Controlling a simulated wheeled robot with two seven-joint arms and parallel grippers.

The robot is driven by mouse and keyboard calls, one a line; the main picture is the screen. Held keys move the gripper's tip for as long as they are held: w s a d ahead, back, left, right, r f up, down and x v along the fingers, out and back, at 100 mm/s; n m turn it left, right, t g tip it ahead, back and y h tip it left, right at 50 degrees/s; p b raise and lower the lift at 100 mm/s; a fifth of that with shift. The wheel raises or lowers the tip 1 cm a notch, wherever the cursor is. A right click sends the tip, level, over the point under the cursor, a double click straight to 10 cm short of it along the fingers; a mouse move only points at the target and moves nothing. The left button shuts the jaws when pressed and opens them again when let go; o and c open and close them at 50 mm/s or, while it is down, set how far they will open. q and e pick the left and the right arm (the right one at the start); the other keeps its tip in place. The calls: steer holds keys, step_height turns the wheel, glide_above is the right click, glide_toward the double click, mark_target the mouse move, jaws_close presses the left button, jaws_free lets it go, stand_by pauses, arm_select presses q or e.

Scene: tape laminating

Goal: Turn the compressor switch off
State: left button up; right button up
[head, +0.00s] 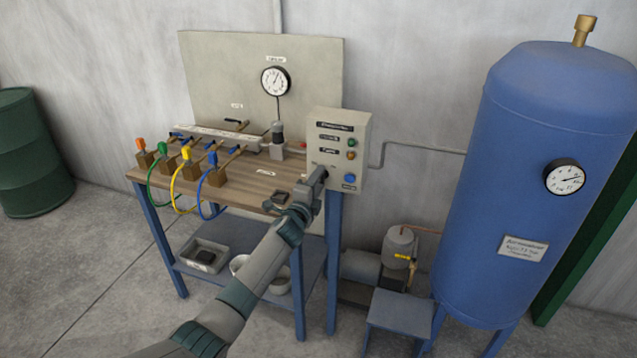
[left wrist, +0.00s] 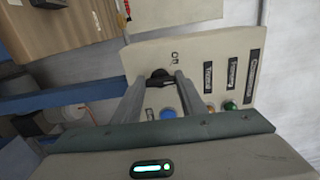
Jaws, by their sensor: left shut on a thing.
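The compressor control box (head: 354,122) is a beige panel at the right end of the bench, with labels, small green and amber lamps and a blue button (head: 350,177). My left gripper (head: 318,179) is at the lower left of its face. In the left wrist view, its two fingers (left wrist: 160,82) are shut on a black rotary switch (left wrist: 159,74) on the panel. Small lettering stands beside the switch. The blue button also shows between the fingers (left wrist: 168,114). The switch is hidden by the gripper in the head view. My right gripper is not in view.
A blue air receiver tank (head: 545,220) stands at the right. The compressor (head: 399,247) sits on the floor between them. A green drum (head: 30,150) is at far left.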

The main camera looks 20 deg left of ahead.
arm_select(q)
steer(key=n, duration=0.4)
steer(key=shift+f+n+b, duration=0.2)
steer(key=shift+n+b, duration=0.1)
steer(key=shift+b, duration=0.05)
steer(key=n, duration=0.4)
steer(key=shift+d+n, duration=0.1)
steer(key=shift+n, duration=0.2)
steer(key=o, duration=1.1)
steer(key=shift+c, duration=0.2)
steer(key=shift+s, duration=0.2)
steer(key=s+b, duration=0.3)
steer(key=s, duration=1.4)
steer(key=shift+a+b, duration=0.35)
steer(key=shift+b, duration=0.05)
